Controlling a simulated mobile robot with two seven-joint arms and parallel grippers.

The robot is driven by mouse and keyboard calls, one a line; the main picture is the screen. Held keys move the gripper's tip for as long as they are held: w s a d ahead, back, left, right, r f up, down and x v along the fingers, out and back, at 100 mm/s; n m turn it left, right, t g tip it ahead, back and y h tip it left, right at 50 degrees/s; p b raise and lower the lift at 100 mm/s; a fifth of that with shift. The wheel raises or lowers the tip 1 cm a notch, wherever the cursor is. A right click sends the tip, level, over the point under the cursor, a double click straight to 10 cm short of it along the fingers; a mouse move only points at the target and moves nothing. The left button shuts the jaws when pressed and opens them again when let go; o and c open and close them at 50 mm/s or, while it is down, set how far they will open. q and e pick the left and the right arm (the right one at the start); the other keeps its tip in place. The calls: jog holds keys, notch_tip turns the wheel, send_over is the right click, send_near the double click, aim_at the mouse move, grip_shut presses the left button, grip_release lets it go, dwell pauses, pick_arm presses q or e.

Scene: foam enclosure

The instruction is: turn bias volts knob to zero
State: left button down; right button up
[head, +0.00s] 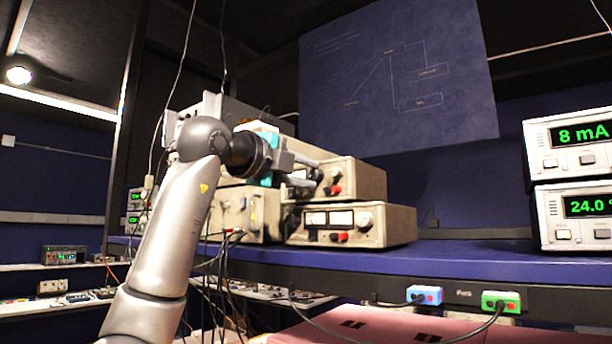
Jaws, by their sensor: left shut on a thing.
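My left gripper (318,172) reaches in from the left at the front of the upper beige instrument (352,182). Its fingers are shut on a knob (336,172) on that front panel, at the panel's right side. The fingers cover part of the knob, and its pointer and any label are too small to read. A red terminal (336,190) sits just below the knob. My right gripper is not in view.
A similar beige instrument (392,229) with two meters stands directly below. Other beige units and cables are at the left. Two white displays (567,142) reading 8 mA and 24.0 stand far right. The blue shelf (468,256) between is clear.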

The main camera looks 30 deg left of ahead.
pick_arm(q)
jog(key=shift+a+r+n, duration=0.1)
jog(key=shift+n, duration=0.8)
jog(key=c, duration=0.9)
grip_release()
jog(key=shift+s, duration=0.1)
jog(key=shift+s, duration=0.1)
jog(key=shift+s+b, duration=0.3)
jog(key=shift+b, duration=0.05)
jog(key=s+a+b, duration=0.1)
jog(key=s+b, duration=0.2)
jog(key=s, duration=1.1)
jog(key=shift+s+a, duration=0.15)
jog(key=shift+s, duration=0.05)
